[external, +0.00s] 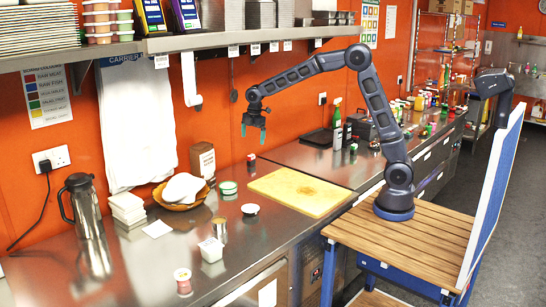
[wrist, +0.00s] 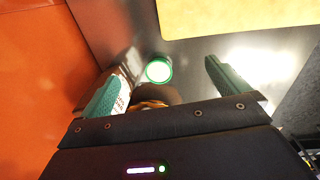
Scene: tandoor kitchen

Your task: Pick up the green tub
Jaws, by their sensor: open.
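The green tub (external: 228,188) is a small round tub with a green rim and pale top, upright on the steel counter to the left of the cutting board. In the wrist view it shows as a green-rimmed white circle (wrist: 158,69) between my two teal fingers, beyond their tips. My gripper (external: 253,133) hangs high above the counter, pointing down, open and empty. It is well above the tub and a little to its right in the external view.
A wooden bowl (external: 178,202) with a white item sits left of the tub. A brown box (external: 203,163) stands behind it. A white tub (external: 250,209) is in front. A yellow cutting board (external: 300,192) lies right. A loaded shelf (external: 190,38) hangs above.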

